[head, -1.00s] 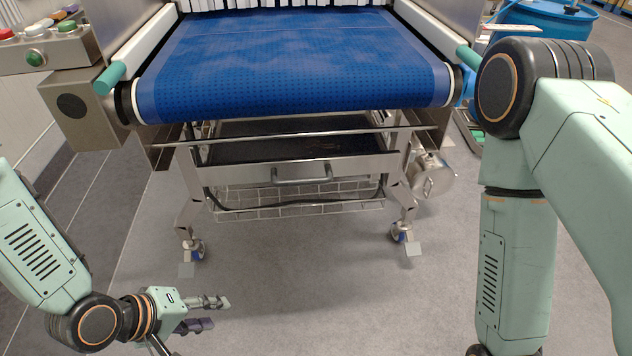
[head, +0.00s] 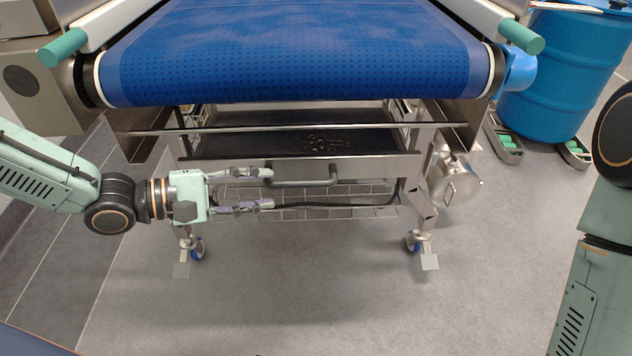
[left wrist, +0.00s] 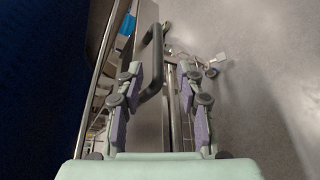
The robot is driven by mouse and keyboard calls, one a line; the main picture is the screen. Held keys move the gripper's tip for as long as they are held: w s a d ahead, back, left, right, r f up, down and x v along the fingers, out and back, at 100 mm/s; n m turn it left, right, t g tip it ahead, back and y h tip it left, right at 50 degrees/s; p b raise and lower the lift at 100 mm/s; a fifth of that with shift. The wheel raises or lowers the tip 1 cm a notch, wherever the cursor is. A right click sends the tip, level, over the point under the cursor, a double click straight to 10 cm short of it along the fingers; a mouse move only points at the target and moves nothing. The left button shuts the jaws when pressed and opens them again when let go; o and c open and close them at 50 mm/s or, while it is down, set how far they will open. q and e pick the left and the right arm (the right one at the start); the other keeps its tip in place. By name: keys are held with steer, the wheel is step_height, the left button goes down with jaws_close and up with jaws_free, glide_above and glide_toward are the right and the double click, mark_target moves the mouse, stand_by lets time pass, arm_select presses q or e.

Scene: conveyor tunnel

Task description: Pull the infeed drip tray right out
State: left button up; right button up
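The infeed drip tray (head: 380,168) sits under the blue belt in the steel frame. It has a steel front and a dark floor with brown crumbs on it. Its bar handle (head: 305,183) is on the front and also shows in the left wrist view (left wrist: 154,62). My left gripper (head: 266,188) is open at the left end of the handle. In the left wrist view the handle lies between the two spread fingers (left wrist: 162,78), and I see no grip on it. My right gripper is out of view; only part of my right arm shows.
The blue conveyor belt (head: 300,55) overhangs the tray. A wire shelf (head: 320,213) is below it, and castered legs (head: 413,240) stand at the sides. A blue drum (head: 570,75) stands at right. The floor in front is clear.

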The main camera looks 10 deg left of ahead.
mark_target(286, 186)
arm_select(q)
steer(key=shift+a+r, duration=0.1)
steer(key=shift+a, duration=0.05)
steer(key=shift+d+b, duration=0.35)
steer(key=shift+b, duration=0.05)
steer(key=b+x, duration=0.2)
steer(key=b, duration=0.1)
steer(key=shift+w+d+f, duration=0.15)
steer(key=shift+f, duration=0.1)
steer(key=shift+b+x, duration=0.85)
steer(key=shift+x, duration=0.35)
steer(key=shift+w+d+b, duration=0.35)
steer(key=shift+d+b, duration=0.1)
steer(key=shift+d, duration=0.05)
steer(key=shift+w+d+b, duration=0.3)
steer(key=shift+d+b, duration=0.05)
steer(key=shift+d, duration=0.2)
